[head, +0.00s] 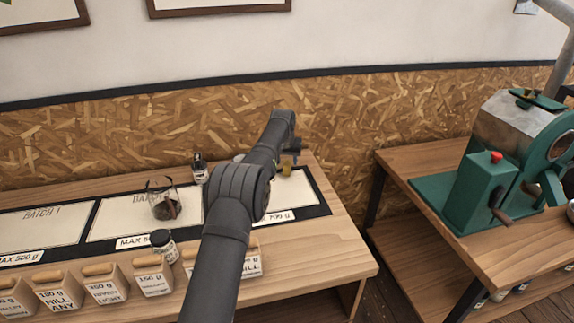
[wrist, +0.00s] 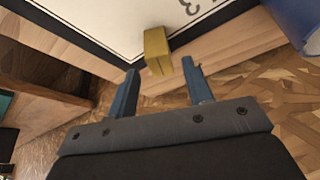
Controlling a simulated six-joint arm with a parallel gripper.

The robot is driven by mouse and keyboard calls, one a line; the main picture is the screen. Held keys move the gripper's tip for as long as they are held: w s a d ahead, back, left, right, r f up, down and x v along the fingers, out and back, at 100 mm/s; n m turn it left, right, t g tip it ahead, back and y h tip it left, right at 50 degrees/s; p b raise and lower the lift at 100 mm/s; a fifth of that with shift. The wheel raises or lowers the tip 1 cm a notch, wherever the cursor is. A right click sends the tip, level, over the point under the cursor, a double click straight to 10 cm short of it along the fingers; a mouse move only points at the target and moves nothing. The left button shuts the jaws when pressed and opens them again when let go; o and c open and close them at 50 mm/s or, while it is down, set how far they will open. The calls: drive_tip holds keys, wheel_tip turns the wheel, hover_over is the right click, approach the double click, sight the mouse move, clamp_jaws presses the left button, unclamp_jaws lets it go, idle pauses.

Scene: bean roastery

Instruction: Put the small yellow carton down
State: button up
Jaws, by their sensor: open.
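The small yellow carton (wrist: 157,50) stands at the edge of the white mat panel (wrist: 95,20), by its black border, in the wrist view. In the head view the carton (head: 286,169) shows small on the rightmost panel, below my gripper (head: 290,157). In the wrist view my gripper (wrist: 162,86) is open, its two fingers apart. The carton lies just beyond the fingertips, roughly in line with the gap, and the fingers do not hold it. My arm hides part of the mat in the head view.
A glass vessel with dark contents (head: 166,204) stands on the middle panel. A dark bottle (head: 199,168) is behind it and a labelled jar (head: 163,245) in front. Labelled bins (head: 105,285) line the front. A green machine (head: 490,190) stands on the right table. A blue object (wrist: 298,20) is near the carton.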

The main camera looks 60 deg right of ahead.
sight(287, 163)
drive_tip(key=v, duration=0.7)
drive_tip(key=shift+a+r, duration=0.15)
drive_tip(key=shift+r, duration=0.1)
drive_tip(key=x, duration=1.2)
drive_tip(key=shift+r, duration=0.85)
drive_tip(key=shift+f, duration=0.1)
